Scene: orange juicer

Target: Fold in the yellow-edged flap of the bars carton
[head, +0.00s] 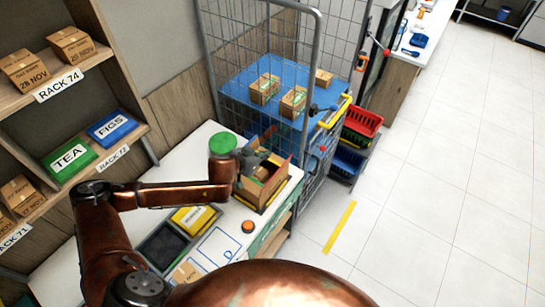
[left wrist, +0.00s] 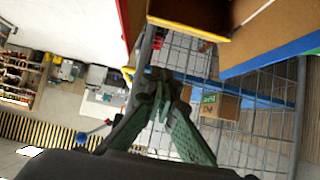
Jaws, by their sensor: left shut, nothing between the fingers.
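The bars carton (head: 250,192) stands open on the white worktop near its right end, with brown contents partly showing inside. My left gripper (head: 257,158) is at the carton's far side, by its upper edge; its fingers are small and partly blend with the carton there. In the left wrist view the yellow-edged flap (left wrist: 188,24) crosses the top, and a blue-edged flap (left wrist: 270,50) is at the upper right. The left gripper (left wrist: 160,78) has its green-grey fingers closed together and empty, below the yellow edge. I cannot tell whether they touch the flap. My right gripper is not in view.
A wire cage trolley (head: 215,55) with cartons on a blue shelf (head: 237,92) stands just behind the worktop. Yellow (head: 194,217) and black bins and an orange button (head: 248,226) are near the carton. A shelf rack (head: 128,140) is at the left.

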